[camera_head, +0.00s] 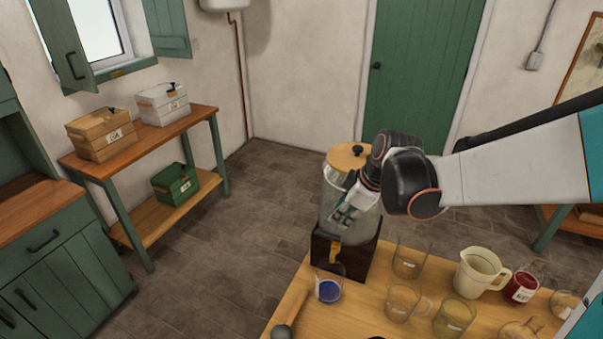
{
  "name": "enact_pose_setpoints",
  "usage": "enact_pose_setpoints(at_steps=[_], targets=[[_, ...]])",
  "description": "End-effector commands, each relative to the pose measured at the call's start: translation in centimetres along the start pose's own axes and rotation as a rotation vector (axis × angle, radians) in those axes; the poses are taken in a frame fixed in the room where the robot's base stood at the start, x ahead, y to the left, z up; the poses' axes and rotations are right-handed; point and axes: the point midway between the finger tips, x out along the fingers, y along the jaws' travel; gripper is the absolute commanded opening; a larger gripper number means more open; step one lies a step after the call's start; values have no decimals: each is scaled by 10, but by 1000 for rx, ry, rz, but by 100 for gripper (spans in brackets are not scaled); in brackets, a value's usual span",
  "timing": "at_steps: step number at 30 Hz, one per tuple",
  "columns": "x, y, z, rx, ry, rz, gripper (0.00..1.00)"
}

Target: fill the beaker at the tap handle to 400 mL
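A clear glass dispenser (331,186) with a wooden lid stands on a dark base (353,255) at the table's far left corner. A yellow-orange tap handle (335,252) shows at the front of the base. A small glass vessel with blue contents (328,291) and a pale label stands in front of the base, near the tap. A clear labelled beaker (410,262) stands right of the base. Which vessel is the task's beaker, and any level marks, cannot be read. My gripper (341,217) is in front of the dispenser glass, above the tap handle; its finger gap is unclear.
The table (371,321) also holds a glass mug (402,303), a yellowish beaker (454,318), a cream jug (479,272), a red jar (521,288) and a flask (520,330). A grey rounded object (282,332) lies at the left edge. Open floor lies left.

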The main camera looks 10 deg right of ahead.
Motion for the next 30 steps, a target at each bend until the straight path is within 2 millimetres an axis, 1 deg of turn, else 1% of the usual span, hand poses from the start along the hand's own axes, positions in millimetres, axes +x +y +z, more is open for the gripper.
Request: enact_pose_setpoints(at_steps=[1, 12, 18, 24, 30], targets=[[9, 0, 0, 0, 0, 0, 26], [74, 0, 0, 2, 1, 1, 26], [106, 0, 0, 1, 1, 1, 26], [124, 0, 0, 3, 0, 2, 26], [128, 0, 0, 3, 0, 2, 26]])
